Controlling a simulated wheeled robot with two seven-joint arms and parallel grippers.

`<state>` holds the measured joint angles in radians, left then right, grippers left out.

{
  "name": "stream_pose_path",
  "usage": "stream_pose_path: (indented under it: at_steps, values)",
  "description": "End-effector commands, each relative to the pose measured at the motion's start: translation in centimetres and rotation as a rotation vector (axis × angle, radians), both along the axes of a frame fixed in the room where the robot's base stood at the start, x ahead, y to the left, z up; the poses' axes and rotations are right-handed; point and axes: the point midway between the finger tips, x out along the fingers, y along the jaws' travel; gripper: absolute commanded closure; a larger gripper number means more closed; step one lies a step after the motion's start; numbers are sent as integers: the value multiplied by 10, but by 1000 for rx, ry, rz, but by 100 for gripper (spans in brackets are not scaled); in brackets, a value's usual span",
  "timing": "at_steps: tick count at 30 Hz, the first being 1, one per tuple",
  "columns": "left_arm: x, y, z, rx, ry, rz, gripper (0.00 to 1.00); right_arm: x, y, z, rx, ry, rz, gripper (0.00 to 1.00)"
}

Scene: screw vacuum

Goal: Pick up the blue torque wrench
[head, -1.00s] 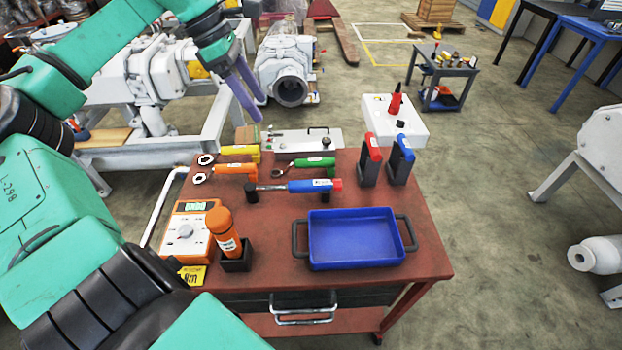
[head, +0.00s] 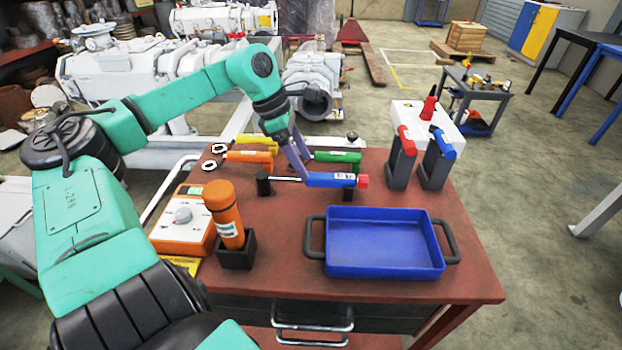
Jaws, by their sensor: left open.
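The blue torque wrench (head: 328,180) has a blue handle, a red end cap and a metal shaft. It lies across black supports on the reddish table, behind the blue tray. My left gripper (head: 299,166) comes down from above with its purple-grey fingers at the left part of the blue handle. The fingers are open. They overlap the handle in the picture, and I cannot tell whether they touch it. My right gripper is out of view.
A green tool (head: 338,157), an orange one (head: 248,156) and a yellow one (head: 258,143) lie behind the wrench. The blue tray (head: 385,270) is in front.

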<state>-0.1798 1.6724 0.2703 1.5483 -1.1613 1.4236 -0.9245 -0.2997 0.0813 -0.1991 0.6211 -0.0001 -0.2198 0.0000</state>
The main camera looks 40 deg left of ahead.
Motion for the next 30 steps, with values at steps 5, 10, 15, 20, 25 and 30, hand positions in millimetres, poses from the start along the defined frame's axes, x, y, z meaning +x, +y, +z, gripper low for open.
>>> stream_pose_path:
  at_steps: [5,10,15,20,25,30]
  values:
    - [5,-6,-23,1,6,-1,28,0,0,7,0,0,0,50]
    - [12,-13,-51,1,3,-1,28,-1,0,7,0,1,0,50]
    - [14,-14,-54,-1,-2,0,28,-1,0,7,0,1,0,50]
    - [14,-14,-54,-1,-2,0,58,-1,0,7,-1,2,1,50]
    - [14,-14,-54,-1,-2,0,100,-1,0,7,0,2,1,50]
    - [14,-14,-54,0,-1,0,100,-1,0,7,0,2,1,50]
